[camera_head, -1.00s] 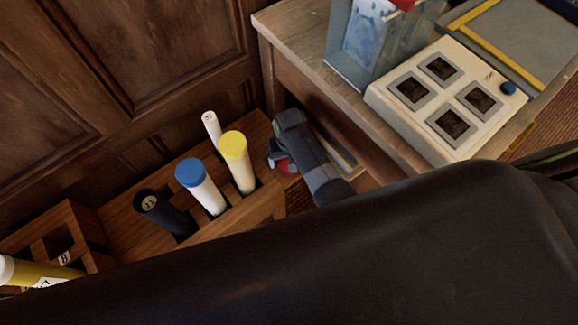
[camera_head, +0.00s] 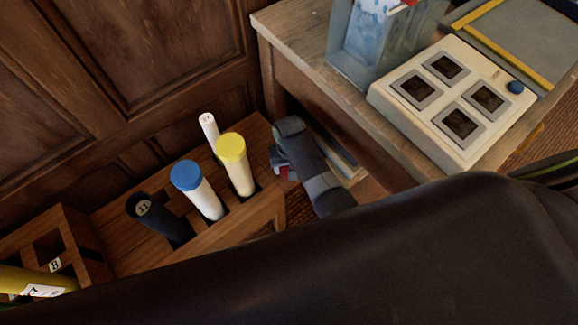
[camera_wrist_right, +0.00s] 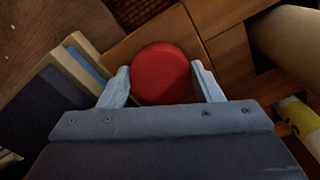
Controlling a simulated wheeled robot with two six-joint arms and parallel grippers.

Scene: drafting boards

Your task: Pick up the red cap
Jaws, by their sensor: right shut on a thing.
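The red cap (camera_wrist_right: 161,74) is round and sits between the two fingers of my right gripper (camera_wrist_right: 165,88) in the right wrist view. The gripper is shut on it. In the head view my right gripper (camera_head: 281,165) is at the right end of the wooden tube rack, beside the yellow-capped tube, and only a sliver of red (camera_head: 284,172) shows by its fingers. Whether anything hangs below the cap is hidden. My left gripper is not in view.
The wooden rack (camera_head: 262,213) holds a blue-capped tube (camera_head: 198,190), a yellow-capped tube (camera_head: 236,165), a black tube (camera_head: 158,219) and a thin white tube (camera_head: 209,128). A wooden table (camera_head: 290,35) with a white switch panel (camera_head: 452,100) stands close on the right.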

